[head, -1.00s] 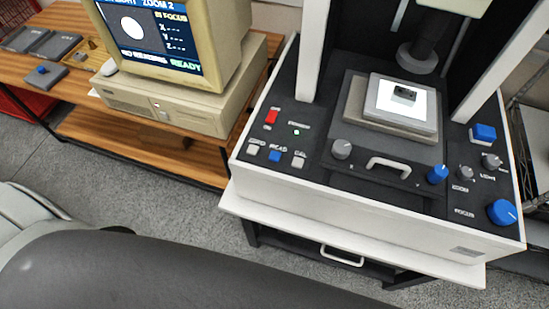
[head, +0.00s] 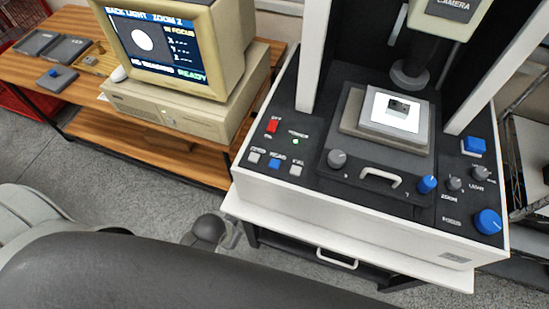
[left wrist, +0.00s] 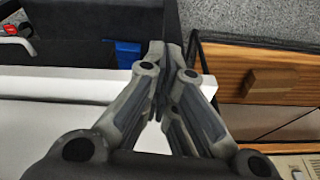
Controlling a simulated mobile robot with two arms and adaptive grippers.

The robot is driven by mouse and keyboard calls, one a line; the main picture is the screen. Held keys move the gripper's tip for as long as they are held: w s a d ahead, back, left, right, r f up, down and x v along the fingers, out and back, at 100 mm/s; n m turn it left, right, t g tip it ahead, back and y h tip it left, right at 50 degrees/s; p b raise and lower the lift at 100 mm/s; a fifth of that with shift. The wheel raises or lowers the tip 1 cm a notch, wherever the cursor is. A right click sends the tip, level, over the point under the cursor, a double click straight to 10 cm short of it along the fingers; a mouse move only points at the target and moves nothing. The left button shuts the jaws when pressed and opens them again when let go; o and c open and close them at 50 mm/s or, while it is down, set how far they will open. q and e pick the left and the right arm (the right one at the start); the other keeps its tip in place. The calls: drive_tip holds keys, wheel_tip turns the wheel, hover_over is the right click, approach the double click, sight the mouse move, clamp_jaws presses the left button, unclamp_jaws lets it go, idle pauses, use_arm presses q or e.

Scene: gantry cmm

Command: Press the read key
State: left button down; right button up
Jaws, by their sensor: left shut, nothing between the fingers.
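The read key (head: 274,163) is a small blue key in the head view. It sits between two pale keys at the front left of the measuring machine's dark panel (head: 318,180). Nothing covers it there. The monitor (head: 155,45) shows a white disc and the words "IN FOCUS", "NO READING" and "READY". My left gripper (left wrist: 165,48) is shut and empty in the left wrist view, its fingertips together beside the white edge of a structure. Its distance from the read key cannot be told. My right gripper is not in view.
A red switch (head: 273,126) and lit green lamp (head: 295,141) lie behind the keys. A stage (head: 390,150) holds a small part under the camera column. Knobs, including a blue one (head: 488,221), are at the right.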

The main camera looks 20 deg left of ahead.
use_arm(q)
drive_tip(key=w+a+r+m+t+y+p, duration=0.1)
drive_tip(key=w+r+m+t, duration=0.35)
drive_tip(key=r, duration=0.85)
drive_tip(key=w+r+m+t+p, duration=0.15)
drive_tip(key=w+r+t, duration=0.35)
drive_tip(key=w+r, duration=0.6)
drive_tip(key=w+a+r+m+t+y, duration=0.1)
drive_tip(key=w+r+m+t, duration=0.3)
drive_tip(key=r, duration=1.1)
drive_tip(key=d+r+m+t+h, duration=0.4)
drive_tip(key=d+r+m+h, duration=0.7)
drive_tip(key=m, duration=0.5)
drive_tip(key=s+d+f+m+g+h, duration=0.2)
drive_tip(key=d+f+m+g+h, duration=0.15)
drive_tip(key=m+g, duration=0.45)
drive_tip(key=s+d+f+m+g+h, duration=0.25)
drive_tip(key=d+f+m+g, duration=0.2)
drive_tip(key=m, duration=0.75)
drive_tip(key=w+a+f+m+g+y, duration=0.2)
drive_tip(key=a+f+m+y, duration=0.5)
drive_tip(key=f, duration=0.5)
drive_tip(key=a+m, duration=0.1)
drive_tip(key=a, duration=0.1)
drive_tip(key=shift+a+f+g+y, duration=0.15)
drive_tip(key=shift+a+g+y, duration=0.15)
